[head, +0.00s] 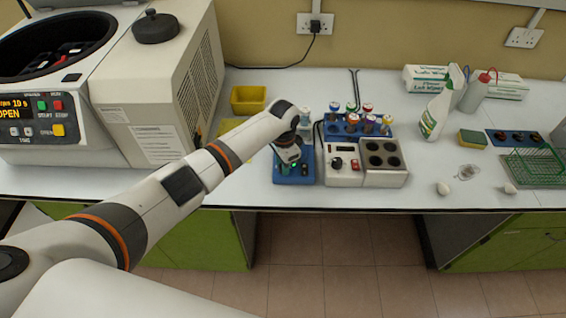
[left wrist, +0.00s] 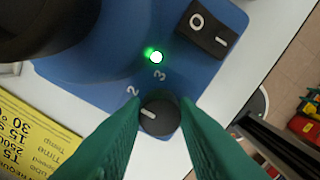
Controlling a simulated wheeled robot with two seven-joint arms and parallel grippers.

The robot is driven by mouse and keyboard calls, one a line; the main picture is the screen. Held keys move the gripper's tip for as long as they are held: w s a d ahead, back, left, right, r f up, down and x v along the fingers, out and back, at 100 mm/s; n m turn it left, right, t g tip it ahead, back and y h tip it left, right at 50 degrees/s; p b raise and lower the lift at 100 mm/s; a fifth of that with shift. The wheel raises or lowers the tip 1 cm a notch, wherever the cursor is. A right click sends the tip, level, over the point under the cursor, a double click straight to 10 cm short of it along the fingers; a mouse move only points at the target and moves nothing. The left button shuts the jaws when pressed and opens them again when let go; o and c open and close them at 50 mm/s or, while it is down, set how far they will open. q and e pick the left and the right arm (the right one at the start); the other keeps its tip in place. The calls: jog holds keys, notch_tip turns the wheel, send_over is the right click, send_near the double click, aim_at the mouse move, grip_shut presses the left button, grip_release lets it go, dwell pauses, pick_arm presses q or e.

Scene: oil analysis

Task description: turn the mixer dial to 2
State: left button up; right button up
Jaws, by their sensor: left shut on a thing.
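The blue mixer (head: 283,178) stands on the bench in the head view, partly hidden by my left arm. In the left wrist view its blue body (left wrist: 110,60) carries a dark round dial (left wrist: 161,117), printed numbers 2 and 3, and a lit green lamp (left wrist: 156,57). The dial's white mark points left and slightly up, a little below the 2. My left gripper (left wrist: 160,120) has its green fingers on both sides of the dial, shut on it. In the head view the gripper (head: 290,160) is small above the mixer. My right gripper is not in view.
A black rocker switch (left wrist: 208,28) sits on the mixer near the dial. A white hot-plate unit (head: 343,178) stands close on the mixer's right, with a blue vial rack (head: 350,132) behind. A yellow tray (head: 248,99) and large centrifuge (head: 150,90) are left. Bench is clear in front.

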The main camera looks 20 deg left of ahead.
pick_arm(q)
jog(key=shift+w+r, duration=0.1)
dwell(0.3)
jog(key=o, duration=1)
jog(key=shift+r+b, duration=1.5)
jog(key=shift+r, duration=4.45)
